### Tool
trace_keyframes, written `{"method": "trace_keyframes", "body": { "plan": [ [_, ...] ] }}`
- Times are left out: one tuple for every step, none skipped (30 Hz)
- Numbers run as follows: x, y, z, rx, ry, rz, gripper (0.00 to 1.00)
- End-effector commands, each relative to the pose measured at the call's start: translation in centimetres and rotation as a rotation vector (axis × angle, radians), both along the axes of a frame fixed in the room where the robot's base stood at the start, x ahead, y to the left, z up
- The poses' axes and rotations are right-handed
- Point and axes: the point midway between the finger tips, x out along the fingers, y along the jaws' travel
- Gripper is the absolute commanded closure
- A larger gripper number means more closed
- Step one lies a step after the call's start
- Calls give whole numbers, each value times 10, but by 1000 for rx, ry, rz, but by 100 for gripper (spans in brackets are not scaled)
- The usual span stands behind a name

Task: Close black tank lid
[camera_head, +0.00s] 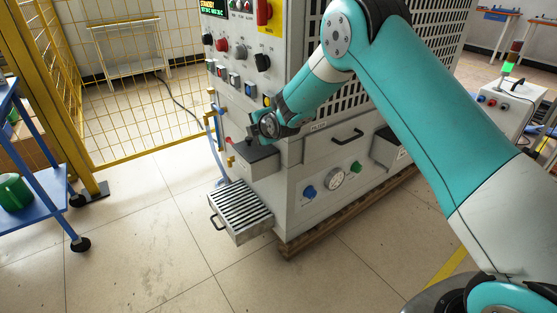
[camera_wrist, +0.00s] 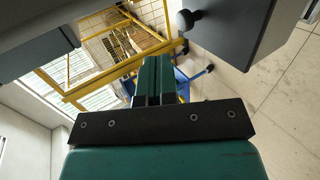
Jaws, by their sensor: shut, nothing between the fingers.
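A dark lid-like top (camera_head: 257,158) covers a small grey box on the machine's front left corner. It looks flat in the head view, but my gripper hides part of it and I cannot tell if it is fully down. My gripper (camera_head: 262,128) is just above its back part; contact cannot be told. In the wrist view my gripper's green fingers (camera_wrist: 160,68) are together and empty. A dark grey panel (camera_wrist: 245,28) with a black knob (camera_wrist: 186,19) is to their upper right, apart from them; it may be the lid.
The grey machine (camera_head: 330,165) carries switches and a gauge. A second dark-topped box (camera_head: 388,149) is farther right. A slatted drawer (camera_head: 241,208) sticks out low in front. A yellow fence (camera_head: 135,90) and blue cart (camera_head: 40,170) stand left. The floor between is clear.

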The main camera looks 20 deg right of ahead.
Motion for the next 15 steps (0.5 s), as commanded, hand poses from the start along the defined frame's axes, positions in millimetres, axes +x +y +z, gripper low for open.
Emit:
{"method": "trace_keyframes", "body": {
  "plan": [
    [0,0,0,0,0,0,100],
    [0,0,0,0,0,0,100],
    [0,0,0,0,0,0,100],
    [0,0,0,0,0,0,100],
    [0,0,0,0,0,0,100],
    [0,0,2,0,-1,0,100],
    [0,0,4,0,-1,0,100],
    [0,0,6,0,-1,0,100],
    [0,1,11,0,-2,0,100],
    [0,1,16,0,-2,1,100],
    [0,2,22,0,-2,1,100],
    [0,3,30,0,-3,1,100],
    [0,4,37,0,-3,3,100],
    [0,5,44,0,-3,3,100],
    [0,6,53,1,-4,4,100]
  ]
}}
